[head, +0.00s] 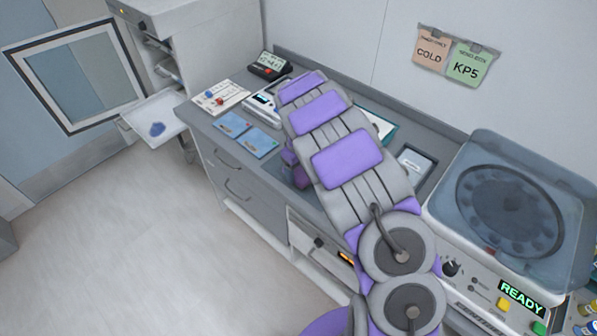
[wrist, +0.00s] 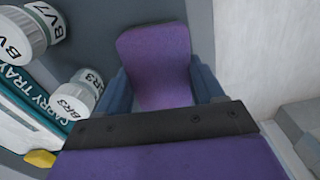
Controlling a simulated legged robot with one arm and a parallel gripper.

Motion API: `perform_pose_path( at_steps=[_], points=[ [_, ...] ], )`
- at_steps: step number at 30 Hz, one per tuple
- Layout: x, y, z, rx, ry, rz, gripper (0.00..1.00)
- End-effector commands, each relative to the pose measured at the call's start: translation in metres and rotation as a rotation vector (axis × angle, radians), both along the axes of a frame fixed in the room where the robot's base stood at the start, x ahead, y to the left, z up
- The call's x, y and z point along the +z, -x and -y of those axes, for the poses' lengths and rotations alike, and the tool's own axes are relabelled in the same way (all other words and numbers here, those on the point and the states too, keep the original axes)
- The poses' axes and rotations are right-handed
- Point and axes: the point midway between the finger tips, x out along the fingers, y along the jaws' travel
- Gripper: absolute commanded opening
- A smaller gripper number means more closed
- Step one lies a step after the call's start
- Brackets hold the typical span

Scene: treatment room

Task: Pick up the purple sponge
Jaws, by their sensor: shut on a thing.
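The purple sponge (wrist: 153,48) shows upright in the middle of the wrist view. It sits between the two dark blue fingers of my gripper (wrist: 160,88), which are shut on it from both sides. The sponge's lower part is hidden behind the dark edge and purple cover of my own gripper. In the head view, my grey and purple arm reaches over the counter and hides most of the gripper. A small purple patch shows by the arm's left side, but I cannot tell whether it is gripper or sponge.
A carry tray (wrist: 22,108) with white-capped bottles (wrist: 75,95) lies left of the gripper. The counter (head: 215,112) holds blue cards (head: 258,142) and a timer (head: 270,65). A centrifuge (head: 510,205) stands right. A cabinet with an open glass door (head: 75,75) is left. The floor is clear.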

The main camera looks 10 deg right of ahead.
Motion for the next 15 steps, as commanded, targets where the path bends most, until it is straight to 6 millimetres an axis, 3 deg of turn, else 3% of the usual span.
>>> perform_pose_path(
  at_steps=[4, 15],
  points=[
    [0.022, -0.001, 0.0, 0.0, 0.0, 0.004, 0.4],
    [0.024, 0.045, 0.004, -0.001, 0.001, -0.003, 0.4]
  ],
)
